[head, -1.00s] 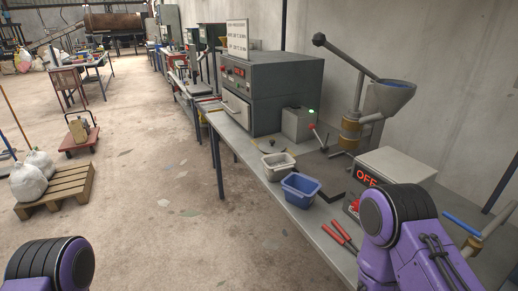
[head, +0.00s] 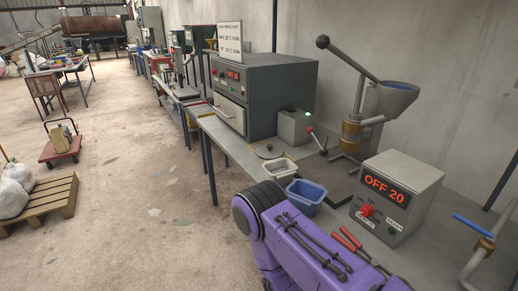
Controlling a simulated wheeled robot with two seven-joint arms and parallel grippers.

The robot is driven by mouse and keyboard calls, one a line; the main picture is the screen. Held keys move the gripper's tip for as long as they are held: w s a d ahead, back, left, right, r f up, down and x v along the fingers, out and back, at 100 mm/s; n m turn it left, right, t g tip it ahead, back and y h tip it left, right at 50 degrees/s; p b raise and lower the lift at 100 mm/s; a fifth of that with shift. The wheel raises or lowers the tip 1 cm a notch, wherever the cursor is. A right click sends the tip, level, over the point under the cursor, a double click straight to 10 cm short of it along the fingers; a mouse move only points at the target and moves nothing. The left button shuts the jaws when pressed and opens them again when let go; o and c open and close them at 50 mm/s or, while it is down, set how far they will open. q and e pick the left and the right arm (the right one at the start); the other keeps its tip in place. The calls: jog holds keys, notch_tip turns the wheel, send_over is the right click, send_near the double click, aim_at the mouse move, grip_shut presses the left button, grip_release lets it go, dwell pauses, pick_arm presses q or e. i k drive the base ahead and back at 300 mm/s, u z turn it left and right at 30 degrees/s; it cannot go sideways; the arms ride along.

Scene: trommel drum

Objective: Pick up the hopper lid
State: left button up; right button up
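A flat grey round disc with a small dark knob (head: 268,151), which looks like the hopper lid, lies on the grey bench behind the white tub. The hopper (head: 397,97), a grey funnel with a blue inside, stands uncovered on the lever machine (head: 353,130) at the right. My purple right arm crosses the lower middle of the head view, in front of the bench. Neither of my grippers is in view, so their state does not show.
A white tub (head: 279,169) and a blue tub (head: 306,196) stand in front of the disc. A control box reading OFF 20 (head: 399,196) and red-handled pliers (head: 349,240) are at the right. A grey oven (head: 261,93) stands behind.

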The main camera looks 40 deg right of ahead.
aim_at(267, 151)
jog(key=i, duration=1.95)
jog(key=z, duration=1.4)
